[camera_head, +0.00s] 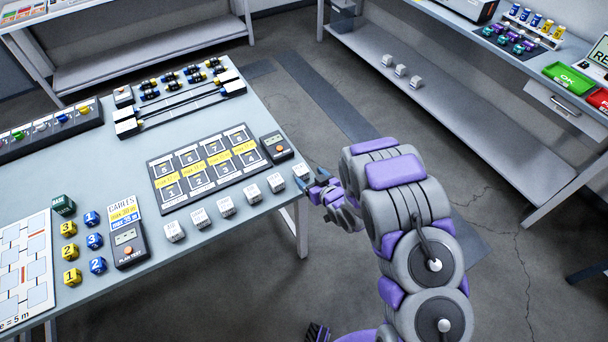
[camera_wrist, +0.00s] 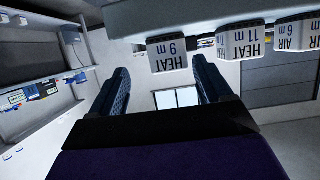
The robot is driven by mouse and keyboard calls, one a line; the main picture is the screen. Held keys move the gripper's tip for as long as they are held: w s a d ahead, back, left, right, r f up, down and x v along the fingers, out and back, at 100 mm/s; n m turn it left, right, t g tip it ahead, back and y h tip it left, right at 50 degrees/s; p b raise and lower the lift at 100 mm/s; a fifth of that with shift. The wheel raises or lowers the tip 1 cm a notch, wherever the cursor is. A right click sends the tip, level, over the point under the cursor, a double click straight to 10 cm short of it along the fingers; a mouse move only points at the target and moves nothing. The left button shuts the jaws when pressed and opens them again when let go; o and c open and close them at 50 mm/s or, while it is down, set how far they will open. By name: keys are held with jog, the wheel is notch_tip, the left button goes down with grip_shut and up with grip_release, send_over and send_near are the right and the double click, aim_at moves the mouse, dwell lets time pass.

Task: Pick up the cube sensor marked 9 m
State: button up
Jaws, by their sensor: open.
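The white cube sensor marked HEAT 9 m (camera_wrist: 167,53) shows in the wrist view, which is upside down. It lies at the table edge, between my two fingers across the picture and beyond their tips. My gripper (camera_wrist: 162,82) is open, with nothing between its dark fingers. In the head view my gripper (camera_head: 314,186) is at the table's right edge, close to the rightmost white cube (camera_head: 301,171) of the front row. That cube's marking is too small to read there, but its place matches the 9 m cube. Any contact cannot be told.
Cubes marked HEAT 11 m (camera_wrist: 241,45) and AIR 6 m (camera_wrist: 293,34) are beside it in the row. The numbered board (camera_head: 208,168) and a dark box with a button (camera_head: 276,146) lie behind the row. The floor (camera_head: 480,235) right of the table is clear.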

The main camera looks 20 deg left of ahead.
aim_at(303, 176)
jog(key=a, duration=0.1)
jog(key=w+a+f, duration=0.1)
jog(key=a, duration=0.1)
jog(key=shift+w+a+f, duration=0.15)
jog(key=shift+a, duration=0.25)
jog(key=shift+w+a+f+b, duration=0.1)
jog(key=shift+w+a+b, duration=0.25)
jog(key=shift+w+b, duration=0.2)
jog(key=shift+w+a+f+b, duration=0.1)
jog(key=shift+w+a+b, duration=0.25)
jog(key=shift+w, duration=0.3)
jog(key=shift+w+a+f, duration=0.15)
jog(key=shift+a+f, duration=0.05)
jog(key=shift+a, duration=0.5)
jog(key=shift+a+f, duration=0.1)
jog(key=shift+a, duration=0.05)
jog(key=shift+c, duration=1.2)
jog(key=shift+d, duration=0.5)
jog(key=c, duration=0.6)
jog(key=shift+a, duration=0.15)
jog(key=shift+c, duration=1.1)
jog(key=shift+a, duration=0.2)
